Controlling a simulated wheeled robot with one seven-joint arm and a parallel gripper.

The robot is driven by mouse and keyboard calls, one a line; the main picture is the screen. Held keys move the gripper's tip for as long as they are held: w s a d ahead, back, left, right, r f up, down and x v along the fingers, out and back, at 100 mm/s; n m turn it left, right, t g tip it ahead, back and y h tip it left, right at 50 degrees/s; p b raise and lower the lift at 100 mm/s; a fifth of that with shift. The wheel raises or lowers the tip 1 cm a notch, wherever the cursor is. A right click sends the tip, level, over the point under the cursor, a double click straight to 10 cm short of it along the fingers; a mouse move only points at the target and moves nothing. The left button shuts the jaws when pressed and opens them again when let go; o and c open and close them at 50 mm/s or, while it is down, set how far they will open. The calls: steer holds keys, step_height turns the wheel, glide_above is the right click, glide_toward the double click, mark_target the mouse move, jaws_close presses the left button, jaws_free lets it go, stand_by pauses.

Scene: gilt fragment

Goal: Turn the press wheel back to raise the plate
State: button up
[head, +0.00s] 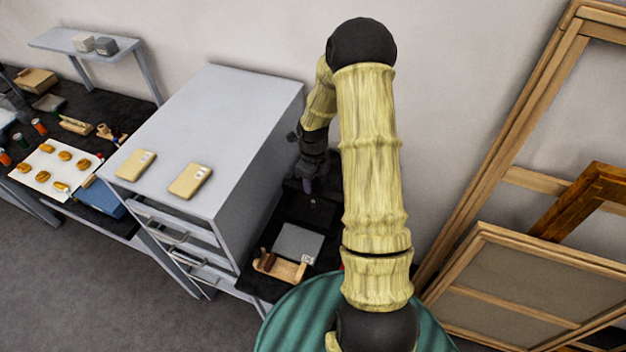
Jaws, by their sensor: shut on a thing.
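My gripper (308,182) is small and dark in the head view, at the end of my arm, pointing down between the grey cabinet and my arm's upper links. It is shut on what I take to be the press wheel. The wheel's outline is too dark and small to make out clearly. The press stands on the dark bench top behind the cabinet, largely hidden by the gripper and the cabinet. The plate's height cannot be told from here.
The grey cabinet (217,140) stands close left of the gripper, two tan packets (189,181) on top. A grey panel (298,243) and a wooden tray (279,267) lie on the bench nearer me. Wooden frames (540,270) lean at the right.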

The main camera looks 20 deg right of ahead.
steer(key=n+b, duration=0.2)
steer(key=n, duration=0.2)
steer(key=shift+n+b, duration=0.3)
steer(key=n+b, duration=0.2)
steer(key=n, duration=0.3)
steer(key=n+b, duration=0.1)
steer(key=n, duration=0.4)
steer(key=shift+n, duration=0.4)
steer(key=n+b, duration=0.1)
steer(key=n, duration=0.4)
steer(key=shift+r+n, duration=0.1)
steer(key=shift+n, duration=0.2)
steer(key=n, duration=0.9)
steer(key=shift+n, duration=0.4)
steer(key=n+p, duration=0.1)
steer(key=n, duration=0.3)
steer(key=shift+w+r+n, duration=0.1)
steer(key=shift+n, duration=0.2)
steer(key=n+p, duration=0.1)
steer(key=n, duration=0.4)
steer(key=shift+p, duration=0.35)
